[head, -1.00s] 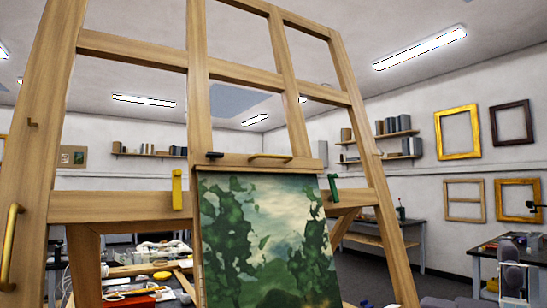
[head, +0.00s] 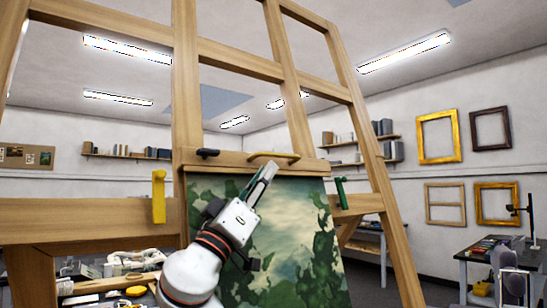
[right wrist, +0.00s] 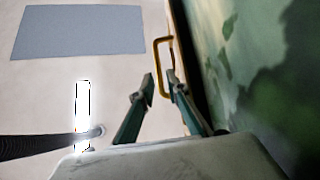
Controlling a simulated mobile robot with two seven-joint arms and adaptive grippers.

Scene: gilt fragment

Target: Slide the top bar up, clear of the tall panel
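The top bar (head: 225,165) is a wooden crosspiece on a large easel. It carries a yellow handle (head: 285,155) and a dark knob (head: 208,153), and it sits at the top edge of the tall panel (head: 300,235), a green landscape painting. My right gripper (head: 266,176) is in front of the panel's upper part, just below the handle. In the right wrist view its two fingers (right wrist: 161,82) are apart, with nothing held between them, and the handle (right wrist: 157,55) shows near their tips. The forearm hides part of the panel. My left gripper is not in view.
The easel's uprights (head: 185,80) and lower crossbar (head: 90,222) frame the panel. A yellow clip (head: 158,197) and a green clip (head: 340,192) sit at either side. A cluttered table stands behind at lower left. Above the bar, the space between uprights is open.

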